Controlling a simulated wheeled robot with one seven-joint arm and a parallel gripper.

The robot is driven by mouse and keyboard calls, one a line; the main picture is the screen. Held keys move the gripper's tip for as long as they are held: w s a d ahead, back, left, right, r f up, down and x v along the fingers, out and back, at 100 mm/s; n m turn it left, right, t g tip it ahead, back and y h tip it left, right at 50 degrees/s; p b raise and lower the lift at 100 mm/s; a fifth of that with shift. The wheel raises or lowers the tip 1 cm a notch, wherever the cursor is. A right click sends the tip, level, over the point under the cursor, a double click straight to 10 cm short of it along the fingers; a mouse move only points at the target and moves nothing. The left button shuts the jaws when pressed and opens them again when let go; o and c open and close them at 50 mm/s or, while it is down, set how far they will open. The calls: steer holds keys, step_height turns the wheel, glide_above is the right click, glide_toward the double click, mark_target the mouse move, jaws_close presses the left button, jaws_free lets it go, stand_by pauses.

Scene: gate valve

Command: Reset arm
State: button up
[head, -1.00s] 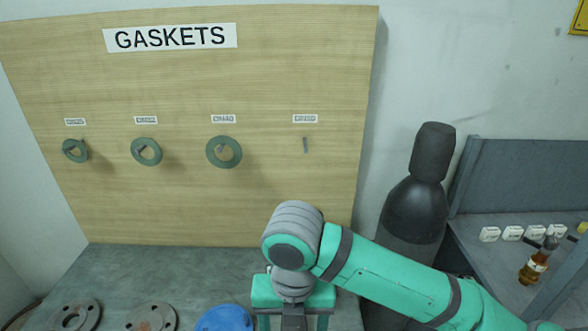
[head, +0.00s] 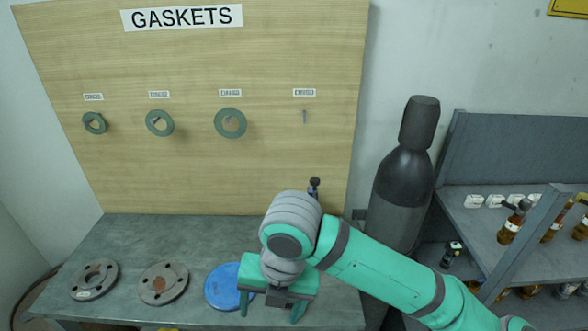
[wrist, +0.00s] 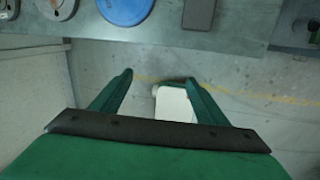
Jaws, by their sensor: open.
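My arm is green and grey. My gripper (head: 270,311) points down at the front edge of the workbench (head: 200,238) in the head view, with its two fingers apart. In the wrist view my gripper (wrist: 158,79) shows open fingers over the floor in front of the bench. I see nothing clamped between them. A white object (wrist: 174,105) shows between and beyond the fingers, partly hidden by the right one; I cannot tell what it is.
A blue disc (head: 221,288) and two grey flanges (head: 94,280) (head: 162,283) lie on the bench. A gasket board (head: 270,160) stands behind. A dark cylinder (head: 404,185) and a shelf with bottles (head: 470,215) are at right. The wrist view shows open floor (wrist: 255,95).

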steer(key=w+a+r+m+t+y, duration=0.3)
steer(key=a+m+y, duration=0.1)
steer(key=a+m, duration=0.15)
steer(key=w+a+r+m+t+y, duration=0.25)
steer(key=a+m+y, duration=0.2)
steer(key=a, duration=0.25)
steer(key=w+a+r+m+t+y, duration=0.25)
steer(key=a+m+y, duration=0.2)
steer(key=a, duration=0.25)
steer(key=s+d+f+m+t+h, duration=0.4)
steer(key=d+f+m+h, duration=0.25)
steer(key=f+m, duration=0.35)
steer(key=s+d+f+m+t+h, duration=0.3)
steer(key=d+f+m+t+h, duration=0.3)
steer(key=f+m, duration=0.45)
steer(key=s+d+f+g, duration=0.1)
steer(key=s+d, duration=0.3)
steer(key=s, duration=0.4)
steer(key=s+d+f+g+h, duration=0.1)
steer(key=s+d+f, duration=0.2)
steer(key=s, duration=0.5)
steer(key=s+d+f+g+h, duration=0.1)
steer(key=s+d+f, duration=0.2)
steer(key=s, duration=0.5)
steer(key=shift+s+d, duration=0.35)
steer(key=shift+d, duration=0.45)
